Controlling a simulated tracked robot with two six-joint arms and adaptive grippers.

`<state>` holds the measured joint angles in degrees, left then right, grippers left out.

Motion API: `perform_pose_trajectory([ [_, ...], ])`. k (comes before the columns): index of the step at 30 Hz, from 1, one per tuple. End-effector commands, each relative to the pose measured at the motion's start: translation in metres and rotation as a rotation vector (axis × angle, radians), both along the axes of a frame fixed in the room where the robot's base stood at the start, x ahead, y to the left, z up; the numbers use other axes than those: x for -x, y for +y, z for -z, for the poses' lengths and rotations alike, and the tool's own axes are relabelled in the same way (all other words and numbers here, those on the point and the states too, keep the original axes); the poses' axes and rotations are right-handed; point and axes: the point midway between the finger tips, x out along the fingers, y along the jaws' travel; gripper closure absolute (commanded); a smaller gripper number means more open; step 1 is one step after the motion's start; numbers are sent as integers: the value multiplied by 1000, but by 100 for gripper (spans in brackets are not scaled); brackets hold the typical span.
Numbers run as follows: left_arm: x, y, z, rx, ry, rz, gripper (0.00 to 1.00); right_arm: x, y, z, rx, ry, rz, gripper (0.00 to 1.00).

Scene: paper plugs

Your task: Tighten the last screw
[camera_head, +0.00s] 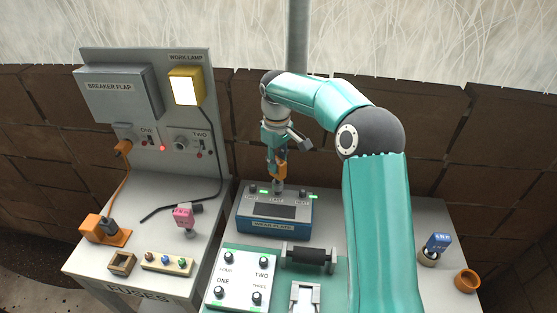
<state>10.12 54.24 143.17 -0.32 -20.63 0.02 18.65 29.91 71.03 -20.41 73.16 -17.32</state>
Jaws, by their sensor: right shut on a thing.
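My right gripper (277,160) is shut on an orange-handled tool (280,171) that points down. The tool's grey lower end (278,186) is at the back top edge of a blue-grey box (275,226) with a dark window. Dark knobs or screw heads and green lights show along the box's top; the gripper and tool hide part of the middle. In front, a white panel (240,277) carries several dark screws, with labels including ONE and TWO and green marks. I cannot tell which screw is loose. My left gripper is not in view.
A pink-handled tool (184,217) stands on the left bench; a blue-handled one (438,242) stands in a holder at right, near an orange cup (466,281). A black roller (309,256) is beside the panel. A grey console (118,93) rises at left.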

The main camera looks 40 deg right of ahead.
Motion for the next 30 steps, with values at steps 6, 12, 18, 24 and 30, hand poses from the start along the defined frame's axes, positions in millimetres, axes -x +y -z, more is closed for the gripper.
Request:
perform_pose_trajectory([
  [6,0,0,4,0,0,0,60,0,0,5,0,0,0,100],
  [12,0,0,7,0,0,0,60,0,0,10,0,0,0,100],
  [18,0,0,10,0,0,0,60,0,0,15,0,0,0,100],
  [24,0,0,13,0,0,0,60,0,0,20,0,-1,0,100],
  [30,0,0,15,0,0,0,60,0,0,22,0,-1,0,100],
])
